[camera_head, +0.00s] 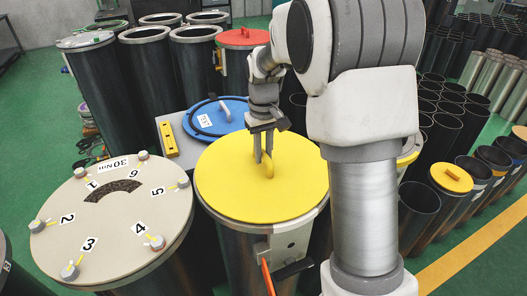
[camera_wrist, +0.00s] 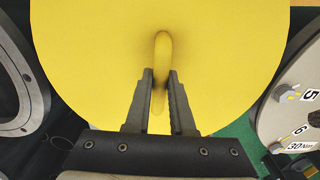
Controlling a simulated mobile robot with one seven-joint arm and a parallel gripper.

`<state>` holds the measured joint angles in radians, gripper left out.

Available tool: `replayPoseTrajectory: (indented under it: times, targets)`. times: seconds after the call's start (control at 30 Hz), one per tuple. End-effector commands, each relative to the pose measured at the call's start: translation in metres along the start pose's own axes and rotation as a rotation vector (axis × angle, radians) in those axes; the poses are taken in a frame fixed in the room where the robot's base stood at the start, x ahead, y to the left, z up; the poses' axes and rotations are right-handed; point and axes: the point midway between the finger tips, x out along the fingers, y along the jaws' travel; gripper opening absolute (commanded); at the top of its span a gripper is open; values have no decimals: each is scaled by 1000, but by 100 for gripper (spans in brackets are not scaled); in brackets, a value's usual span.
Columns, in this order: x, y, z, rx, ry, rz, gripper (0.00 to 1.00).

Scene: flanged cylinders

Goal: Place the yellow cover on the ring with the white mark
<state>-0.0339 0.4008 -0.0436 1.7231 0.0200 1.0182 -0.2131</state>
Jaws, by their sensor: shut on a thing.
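The yellow cover (camera_head: 228,190) is a flat round disc with a yellow loop handle (camera_head: 269,157). It lies on, or very close above, the flanged top of a dark cylinder (camera_head: 240,250) at front centre. My gripper (camera_head: 264,158) points down and is shut on the handle. In the wrist view my gripper's fingers (camera_wrist: 160,85) stand on both sides of the handle (camera_wrist: 163,48), over the cover (camera_wrist: 90,60). Several open grey rings top the cylinders at the back left, such as one ring (camera_head: 196,33). I cannot make out a white mark on any ring.
A beige numbered lid (camera_head: 110,225) with knobs stands close left. A blue lid (camera_head: 215,117) lies behind the cover, and a red lid (camera_head: 243,38) farther back. Small open tubes (camera_head: 418,198) crowd the right. Green floor (camera_head: 35,110) is free at far left.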

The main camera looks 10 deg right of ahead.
Motion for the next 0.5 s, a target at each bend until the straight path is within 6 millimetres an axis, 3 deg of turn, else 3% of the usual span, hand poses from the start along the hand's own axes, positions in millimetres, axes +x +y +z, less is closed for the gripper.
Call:
replayPoseTrajectory:
  times: [0.2, 0.23, 0.3, 0.37, 0.5]
  targets:
    - [3, 0, 0, 0, 2, 0, 0]
    - [4, 0, 0, 0, 0, 0, 27]
    - [4, 0, 0, 0, 0, 0, 40]
    - [3, 0, 0, 0, 0, 0, 51]
    - [3, 0, 0, 0, 0, 0, 52]
